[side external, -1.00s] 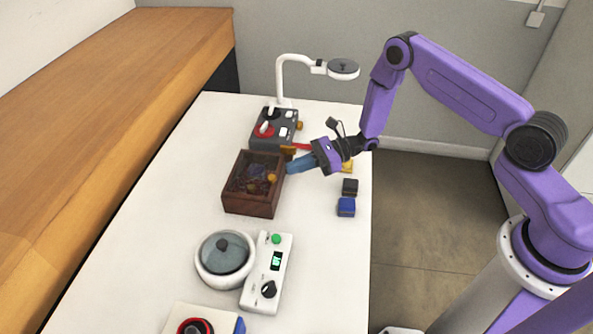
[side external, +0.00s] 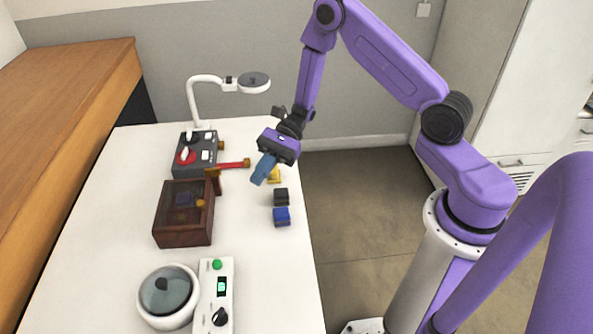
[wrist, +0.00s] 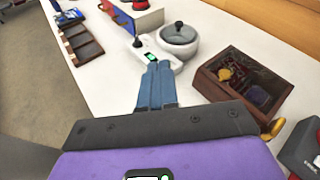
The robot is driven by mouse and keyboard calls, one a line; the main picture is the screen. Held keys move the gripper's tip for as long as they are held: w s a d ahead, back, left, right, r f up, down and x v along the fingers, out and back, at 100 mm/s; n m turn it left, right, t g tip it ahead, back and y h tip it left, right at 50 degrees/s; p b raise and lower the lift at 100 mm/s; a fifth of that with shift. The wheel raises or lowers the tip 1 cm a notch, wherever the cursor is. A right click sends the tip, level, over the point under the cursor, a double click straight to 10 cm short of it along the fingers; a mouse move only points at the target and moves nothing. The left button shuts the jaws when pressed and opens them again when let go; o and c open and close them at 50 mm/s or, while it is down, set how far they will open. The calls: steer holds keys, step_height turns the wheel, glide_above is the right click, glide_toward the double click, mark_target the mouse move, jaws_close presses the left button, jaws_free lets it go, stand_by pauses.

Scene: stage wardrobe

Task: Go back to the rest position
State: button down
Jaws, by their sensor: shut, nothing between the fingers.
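My gripper (side external: 265,168) has blue fingers that are shut and empty. In the side external view it hangs tilted above the table's right part, near the small blocks. In the wrist view my gripper (wrist: 157,72) shows its two fingers pressed together, with the white table below. The rest position itself is not marked in any view.
The white table (side external: 120,205) holds an open wooden box (side external: 183,238), a grey control box (side external: 190,165) with a lamp (side external: 207,80), a lidded pot (side external: 168,297) and a white control panel (side external: 215,300). A black block (side external: 281,197) and a blue block (side external: 282,217) sit near the right edge.

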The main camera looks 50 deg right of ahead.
steer(key=s+a+r+n+g+h, duration=0.1)
steer(key=s+r+n+g+h, duration=0.25)
steer(key=s+n, duration=0.35)
steer(key=s+a+r+n+g+h, duration=0.1)
steer(key=s+r+n+g+h, duration=0.3)
steer(key=s, duration=0.5)
steer(key=s+d+r+n+t+h, duration=0.6)
steer(key=s+d+n+t, duration=0.2)
steer(key=n, duration=0.8)
steer(key=shift+s+d+t, duration=0.35)
steer(key=shift+s+t, duration=0.4)
